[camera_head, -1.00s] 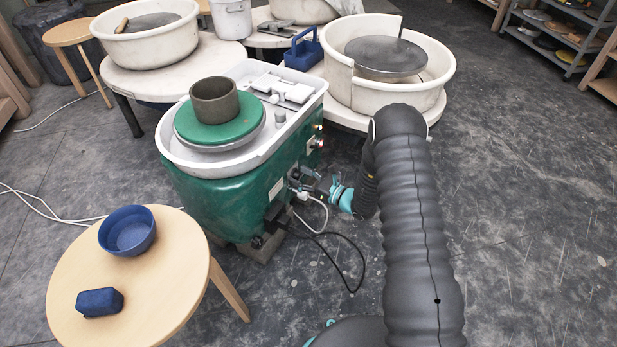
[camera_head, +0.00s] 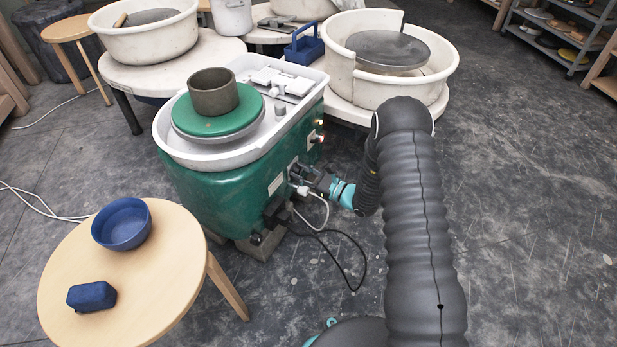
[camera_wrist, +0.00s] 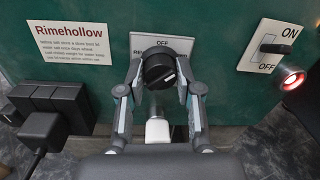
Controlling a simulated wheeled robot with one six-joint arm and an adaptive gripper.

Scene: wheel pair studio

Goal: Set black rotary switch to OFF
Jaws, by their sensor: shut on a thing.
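The black rotary switch (camera_wrist: 160,70) is a round knob on the green machine's side, in the wrist view. A short white mark on it points to the lower right. Its plate (camera_wrist: 172,45) reads OFF above the knob, with partly hidden letters starting "RE" at the left; the rest is hidden. My gripper (camera_wrist: 160,72) has one finger on each side of the knob and is shut on it. In the head view my gripper (camera_head: 318,184) is at the side of the green wheel machine (camera_head: 215,200); the knob is too small to make out there.
A toggle switch (camera_wrist: 274,48) marked ON and OFF and a glowing red lamp (camera_wrist: 292,79) are right of the knob. A white plug (camera_wrist: 158,131) sits just below. Black sockets (camera_wrist: 50,105) are at the left. A round wooden table (camera_head: 150,270) stands nearby; the floor at right is clear.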

